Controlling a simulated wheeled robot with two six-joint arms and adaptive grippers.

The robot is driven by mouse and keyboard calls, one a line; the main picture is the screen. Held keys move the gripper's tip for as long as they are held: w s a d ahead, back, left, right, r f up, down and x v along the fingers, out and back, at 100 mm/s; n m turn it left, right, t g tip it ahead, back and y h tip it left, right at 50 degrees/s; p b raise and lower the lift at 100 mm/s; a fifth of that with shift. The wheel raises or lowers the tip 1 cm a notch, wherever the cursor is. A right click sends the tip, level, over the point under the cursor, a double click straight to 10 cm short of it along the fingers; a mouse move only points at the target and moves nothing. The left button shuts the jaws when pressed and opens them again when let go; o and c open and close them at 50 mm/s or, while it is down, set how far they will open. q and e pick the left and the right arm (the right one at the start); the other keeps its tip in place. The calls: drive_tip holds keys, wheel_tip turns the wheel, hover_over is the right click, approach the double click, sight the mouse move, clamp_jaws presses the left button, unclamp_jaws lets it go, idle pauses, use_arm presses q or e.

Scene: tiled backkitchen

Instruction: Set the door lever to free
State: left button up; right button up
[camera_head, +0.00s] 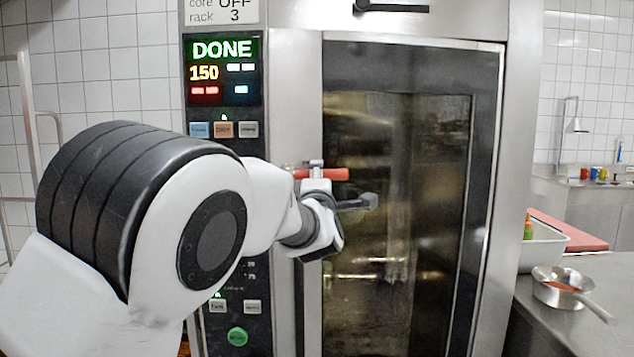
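The oven door (398,200) is shut, with a dark glass pane. A red lever (335,174) with a metal pivot lies about horizontal at the door's left edge. My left arm comes in from the left, and its wrist covers the area just below the lever. My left gripper (362,202) is in front of the glass, a little below and right of the red lever. A dark finger points right; I cannot tell whether it touches anything or how far the fingers are apart. My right gripper is not in view.
A dark bar (392,8) sits on the frame above the door. The control panel (222,70) reads DONE and 150. At right, a steel counter (590,325) holds a pan (562,287), a pale bin (540,247) and a red board (568,230).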

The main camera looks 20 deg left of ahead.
use_arm(q)
drive_tip(key=b+v, duration=0.6)
drive_tip(key=v, duration=0.2)
drive_tip(key=shift+s, duration=0.35)
drive_tip(key=shift+f+b, duration=0.2)
drive_tip(key=shift+b, duration=0.1)
